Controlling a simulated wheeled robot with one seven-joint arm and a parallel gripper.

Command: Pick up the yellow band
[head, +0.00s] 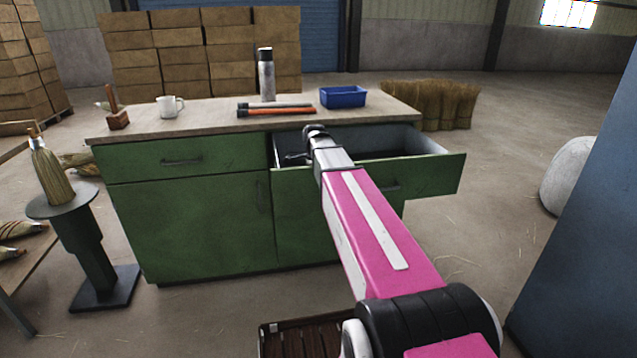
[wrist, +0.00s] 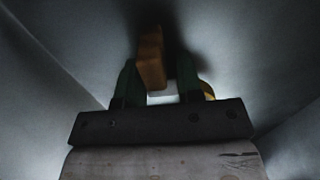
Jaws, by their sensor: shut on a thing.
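In the wrist view my gripper (wrist: 158,75) has its two dark green fingers low in a dim grey space that looks like the drawer's inside. An orange-brown, stepped piece (wrist: 151,60) stands between the fingers, and they are shut on it. A small yellow curved edge (wrist: 208,90) shows just outside the right finger; most of it is hidden. I cannot tell whether the brown piece and the yellow edge are one thing. In the head view my arm reaches into the open drawer (head: 432,178) of the green cabinet (head: 190,225); the fingers are hidden there.
The countertop (head: 205,125) holds a white mug (head: 170,106), a wooden tool (head: 116,118), a dark-capped cylinder (head: 267,80), orange-and-dark rods (head: 275,111) and a blue tray (head: 343,97). A stand with a broom head (head: 52,175) is left. The drawer walls are close around my gripper.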

